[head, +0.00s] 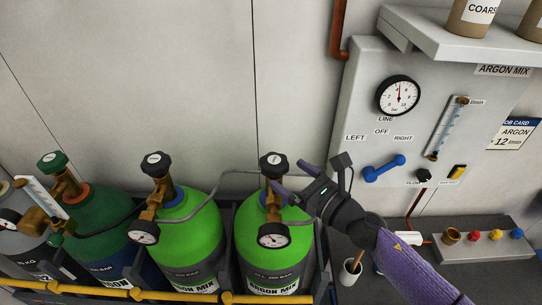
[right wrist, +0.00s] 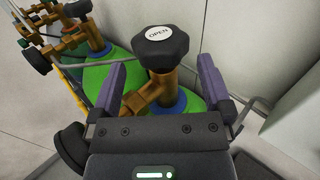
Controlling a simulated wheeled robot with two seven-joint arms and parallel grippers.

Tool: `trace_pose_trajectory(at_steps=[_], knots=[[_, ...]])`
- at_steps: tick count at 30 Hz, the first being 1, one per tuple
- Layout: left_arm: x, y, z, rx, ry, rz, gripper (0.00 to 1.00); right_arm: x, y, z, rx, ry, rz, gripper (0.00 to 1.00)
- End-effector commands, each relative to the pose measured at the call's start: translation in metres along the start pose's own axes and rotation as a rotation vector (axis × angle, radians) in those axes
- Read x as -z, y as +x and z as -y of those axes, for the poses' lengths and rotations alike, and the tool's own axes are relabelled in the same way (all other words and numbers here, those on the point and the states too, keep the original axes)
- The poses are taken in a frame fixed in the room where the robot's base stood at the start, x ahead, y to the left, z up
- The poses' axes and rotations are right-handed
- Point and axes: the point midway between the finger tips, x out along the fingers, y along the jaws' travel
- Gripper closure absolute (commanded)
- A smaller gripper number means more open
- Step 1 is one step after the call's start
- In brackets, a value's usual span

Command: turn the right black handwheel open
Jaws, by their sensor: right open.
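The right black handwheel (head: 273,162) sits on the brass valve of the right bright green cylinder (head: 262,228). In the right wrist view the handwheel (right wrist: 163,46) shows a white cap marked OPEN. My right gripper (head: 292,178) comes in from the right, just beside the handwheel. In the right wrist view the right gripper's (right wrist: 160,82) purple fingers are spread wide, with the brass valve stem between them in the picture. The handwheel appears just beyond the fingertips; I cannot tell whether they touch it. My left gripper is not in view.
Another black handwheel (head: 156,163) tops the middle green cylinder (head: 188,240). A pressure gauge (head: 274,236) hangs under the right valve. A grey hose (head: 222,178) runs between the valves. A yellow rail (head: 130,293) crosses the front. The wall panel (head: 362,130) stands right of the cylinders.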

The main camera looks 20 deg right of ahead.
Motion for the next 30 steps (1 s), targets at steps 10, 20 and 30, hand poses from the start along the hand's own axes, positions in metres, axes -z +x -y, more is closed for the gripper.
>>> trace_pose_trajectory(at_steps=[10,20,30], knots=[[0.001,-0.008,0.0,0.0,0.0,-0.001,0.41,-0.001,0.049,0.0,-0.001,0.004,0.001,0.0],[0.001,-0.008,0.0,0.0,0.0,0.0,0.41,0.0,0.052,-0.001,-0.002,0.005,0.0,0.04],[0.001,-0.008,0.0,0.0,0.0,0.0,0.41,0.0,0.052,-0.001,-0.002,0.005,0.0,0.72]])
